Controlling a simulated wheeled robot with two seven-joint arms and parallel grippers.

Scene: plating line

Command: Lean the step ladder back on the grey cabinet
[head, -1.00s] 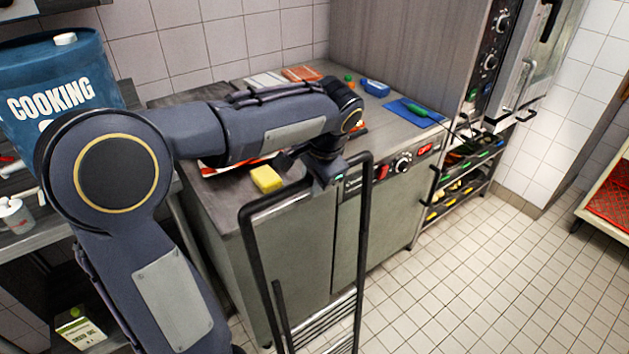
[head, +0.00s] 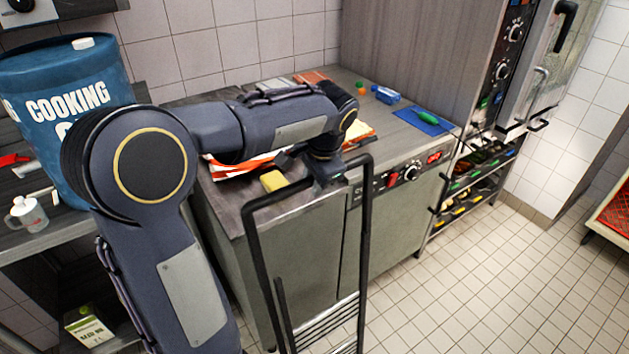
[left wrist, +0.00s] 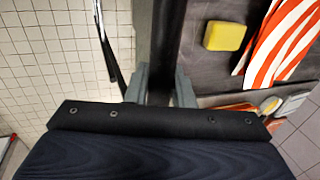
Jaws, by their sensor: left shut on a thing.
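The step ladder (head: 365,235) has a black tube frame with ribbed steps low down. It stands in front of the grey cabinet (head: 300,265), its top bar near the worktop's front edge. I cannot tell whether it touches the cabinet. My left gripper (head: 330,183) is shut on the ladder's top bar. In the left wrist view the fingers (left wrist: 158,88) close around the dark tube, and another ladder part (left wrist: 107,50) hangs to the left. The ladder's feet are outside the view. My right gripper is not in view.
A blue cooking drum (head: 60,95) stands on the left shelf.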

